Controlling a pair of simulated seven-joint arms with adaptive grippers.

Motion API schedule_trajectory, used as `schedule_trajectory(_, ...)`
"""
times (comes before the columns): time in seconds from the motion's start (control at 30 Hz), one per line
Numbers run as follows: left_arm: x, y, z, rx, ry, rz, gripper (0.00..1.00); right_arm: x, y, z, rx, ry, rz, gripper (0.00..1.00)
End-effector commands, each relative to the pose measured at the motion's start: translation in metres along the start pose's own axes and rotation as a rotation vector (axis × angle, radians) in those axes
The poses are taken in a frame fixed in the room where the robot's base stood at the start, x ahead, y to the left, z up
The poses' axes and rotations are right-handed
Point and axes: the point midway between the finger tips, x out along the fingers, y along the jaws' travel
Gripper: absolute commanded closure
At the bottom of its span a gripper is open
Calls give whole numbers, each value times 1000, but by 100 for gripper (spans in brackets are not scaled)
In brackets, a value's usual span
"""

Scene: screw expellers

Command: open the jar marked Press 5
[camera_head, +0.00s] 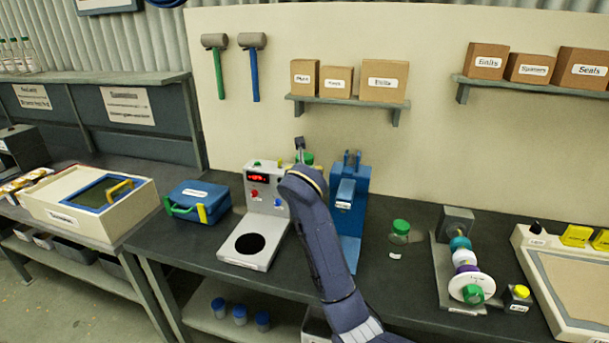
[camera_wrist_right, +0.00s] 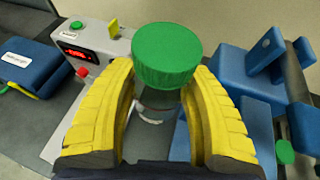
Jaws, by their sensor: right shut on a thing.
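A clear jar with a ridged green lid stands between the yellow fingers of my right gripper (camera_wrist_right: 162,95) in the right wrist view, its lid (camera_wrist_right: 167,55) on top. My right gripper is shut on the jar below the lid. A white label shows on the jar, but its text is unreadable. In the head view my right arm reaches up to the back of the bench, and only part of the green lid (camera_head: 307,158) shows behind it. A second clear jar with a green lid (camera_head: 400,228) stands on the bench to the right. My left gripper is not in view.
A machine with a red display (camera_head: 258,178) and a dark round opening is left of my right arm; a blue press (camera_head: 350,195) is close on its right. A blue case (camera_head: 197,198) lies farther left. A spindle with coloured discs (camera_head: 463,262) stands right.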

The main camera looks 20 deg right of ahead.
Motion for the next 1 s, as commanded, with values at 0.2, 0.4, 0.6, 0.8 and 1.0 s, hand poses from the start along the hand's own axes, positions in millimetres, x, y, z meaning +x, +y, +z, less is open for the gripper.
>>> schedule_trajectory(0.2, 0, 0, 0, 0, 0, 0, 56, 0, 0, 0, 0, -1, 0, 98)
schedule_trajectory(0.4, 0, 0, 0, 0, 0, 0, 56, 0, 1, 0, 1, -1, -8, 98)
schedule_trajectory(0.6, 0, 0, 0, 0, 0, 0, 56, -35, 11, 18, -15, -7, 37, 98)
schedule_trajectory(0.8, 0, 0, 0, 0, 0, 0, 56, -84, 6, -20, -66, -2, 139, 98)
schedule_trajectory(1.0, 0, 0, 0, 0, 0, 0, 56, -126, -2, -84, -114, 3, 252, 98)
